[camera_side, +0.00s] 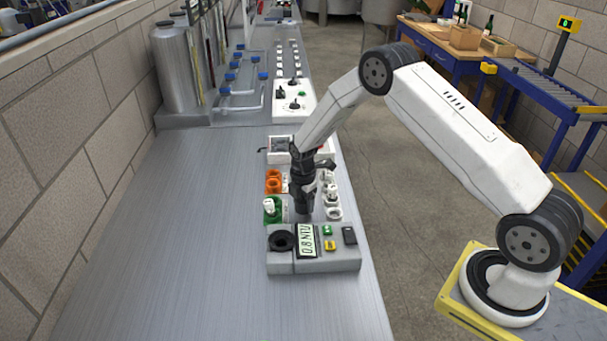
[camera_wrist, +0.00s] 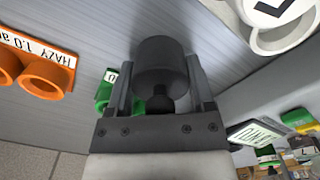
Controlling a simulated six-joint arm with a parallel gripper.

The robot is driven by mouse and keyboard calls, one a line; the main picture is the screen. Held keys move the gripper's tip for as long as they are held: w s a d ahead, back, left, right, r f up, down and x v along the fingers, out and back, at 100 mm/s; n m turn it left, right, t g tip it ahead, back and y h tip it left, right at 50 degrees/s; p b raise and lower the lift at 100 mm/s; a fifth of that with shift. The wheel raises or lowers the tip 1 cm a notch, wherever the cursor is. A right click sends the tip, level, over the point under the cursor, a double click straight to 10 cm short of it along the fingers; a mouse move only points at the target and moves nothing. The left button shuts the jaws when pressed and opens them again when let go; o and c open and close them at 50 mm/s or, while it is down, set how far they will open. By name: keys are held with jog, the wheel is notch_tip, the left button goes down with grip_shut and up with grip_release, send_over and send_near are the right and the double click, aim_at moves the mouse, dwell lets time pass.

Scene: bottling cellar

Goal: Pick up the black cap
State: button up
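The black cap (camera_wrist: 163,62) shows in the wrist view as a dark, wide cylinder with a narrower part toward my palm. My gripper (camera_wrist: 161,80) has one finger on each side of it, and both fingers appear to touch it. In the side view my gripper (camera_side: 305,205) points down among the vials, just behind the grey meter. The cap cannot be made out clearly there because the dark fingers hide it. I cannot tell whether the cap is lifted.
The grey meter (camera_side: 342,262) has a dark round well (camera_side: 282,241) and a display reading 0.8 NTU. Orange vial holders (camera_side: 273,183), a green holder (camera_side: 271,213) and white ones (camera_side: 334,214) stand close around my gripper. The steel bench (camera_side: 170,250) is clear at left.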

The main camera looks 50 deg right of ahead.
jog(key=shift+c, duration=1.2)
jog(key=shift+r, duration=0.1)
jog(key=shift+r, duration=0.8)
jog(key=s+a+r, duration=0.2)
jog(key=s+r, duration=0.9)
jog(key=s, duration=0.3)
jog(key=shift+r, duration=0.1)
jog(key=shift+w+a, duration=0.1)
jog(key=w+a+n, duration=0.3)
jog(key=a, duration=0.3)
jog(key=w+a+n, duration=0.3)
jog(key=w+a, duration=0.1)
jog(key=a, duration=0.3)
jog(key=shift+a+f, duration=0.25)
